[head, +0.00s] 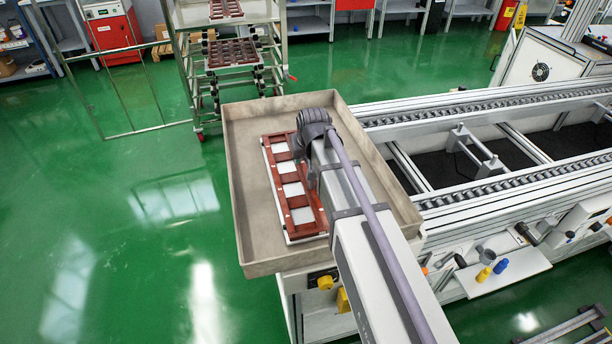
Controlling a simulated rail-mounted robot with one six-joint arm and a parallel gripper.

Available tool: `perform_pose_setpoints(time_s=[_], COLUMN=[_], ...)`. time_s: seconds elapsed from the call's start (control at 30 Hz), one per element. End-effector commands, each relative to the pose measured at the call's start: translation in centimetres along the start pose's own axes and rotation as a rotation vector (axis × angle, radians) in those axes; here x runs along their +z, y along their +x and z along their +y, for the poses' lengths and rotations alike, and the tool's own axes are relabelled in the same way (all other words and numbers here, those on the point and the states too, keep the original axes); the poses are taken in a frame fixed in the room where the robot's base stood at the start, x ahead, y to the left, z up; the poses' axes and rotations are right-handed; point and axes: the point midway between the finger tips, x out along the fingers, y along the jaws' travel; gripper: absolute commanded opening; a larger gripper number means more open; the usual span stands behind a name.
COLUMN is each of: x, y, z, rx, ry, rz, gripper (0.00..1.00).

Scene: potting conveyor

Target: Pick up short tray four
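A long red-brown tray with several white square openings (277,174) lies in a shallow beige bin (247,232), left of the bin's middle. No number can be read on it, so I cannot tell whether it is short tray four. My arm reaches in from the lower right over the bin, and its wrist is above the tray's right side. My gripper is hidden beneath the wrist. I cannot see its fingers or whether they touch the tray.
A wheeled metal rack (236,85) behind the bin holds similar red-brown trays (230,53). A roller conveyor (480,107) runs along the right. A small shelf with bottles and tools (505,277) is at the lower right. Green floor (110,220) on the left is clear.

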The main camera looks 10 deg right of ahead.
Motion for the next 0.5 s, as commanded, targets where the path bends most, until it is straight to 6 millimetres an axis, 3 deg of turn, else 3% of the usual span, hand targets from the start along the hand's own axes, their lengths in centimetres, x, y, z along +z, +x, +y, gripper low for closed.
perform_pose_setpoints(time_s=[0.5], x=[0.0], y=[0.0], z=[0.0], rx=[0.0], ry=[0.0], rz=[0.0], gripper=[0.0])
